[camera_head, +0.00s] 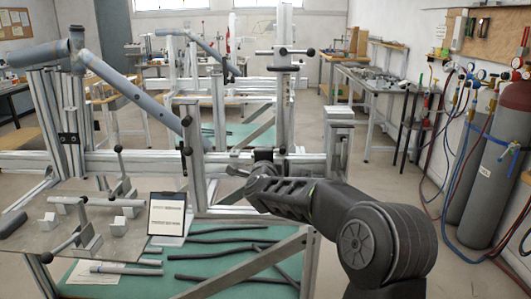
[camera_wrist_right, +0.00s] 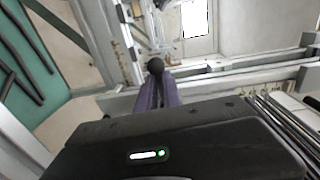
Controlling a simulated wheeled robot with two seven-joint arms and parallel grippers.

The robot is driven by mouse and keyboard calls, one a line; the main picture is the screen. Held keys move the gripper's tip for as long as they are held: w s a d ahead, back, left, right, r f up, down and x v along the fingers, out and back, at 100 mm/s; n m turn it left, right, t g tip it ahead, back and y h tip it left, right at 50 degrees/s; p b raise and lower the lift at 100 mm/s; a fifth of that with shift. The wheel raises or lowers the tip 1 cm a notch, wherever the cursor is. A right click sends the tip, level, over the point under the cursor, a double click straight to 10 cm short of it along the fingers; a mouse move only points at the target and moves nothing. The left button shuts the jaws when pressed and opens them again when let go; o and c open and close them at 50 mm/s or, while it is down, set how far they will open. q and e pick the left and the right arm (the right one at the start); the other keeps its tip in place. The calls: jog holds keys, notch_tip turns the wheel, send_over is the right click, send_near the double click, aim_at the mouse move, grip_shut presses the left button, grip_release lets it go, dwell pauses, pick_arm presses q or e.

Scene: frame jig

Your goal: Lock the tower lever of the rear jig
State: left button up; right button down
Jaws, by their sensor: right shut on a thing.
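The near jig has an upright aluminium tower (camera_head: 281,105) on its long cross beam (camera_head: 110,163). A clamp lever with a black knob (camera_head: 283,51) sits high on the tower. A dark clamp (camera_head: 264,155) sits low, where tower and beam meet. My right gripper (camera_head: 237,171) is beside that low clamp. In the right wrist view my right gripper (camera_wrist_right: 157,82) is shut on a lever, whose black ball knob (camera_wrist_right: 156,66) shows at the fingertips. The lever's shaft is hidden by the fingers. My left gripper is not in view.
A grey frame tube (camera_head: 125,85) slopes across the jig at left. A tablet (camera_head: 167,215) and a plate with small clamps (camera_head: 75,235) stand in front. Loose dark tubes (camera_head: 215,255) lie on a green shelf. Gas cylinders (camera_head: 485,165) stand right; the floor between is clear.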

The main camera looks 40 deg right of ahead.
jog(key=shift+f, duration=0.15)
jog(key=c, duration=1.5)
grip_release()
jog(key=b+v, duration=0.1)
jog(key=v, duration=0.6)
jog(key=shift+s+a, duration=0.3)
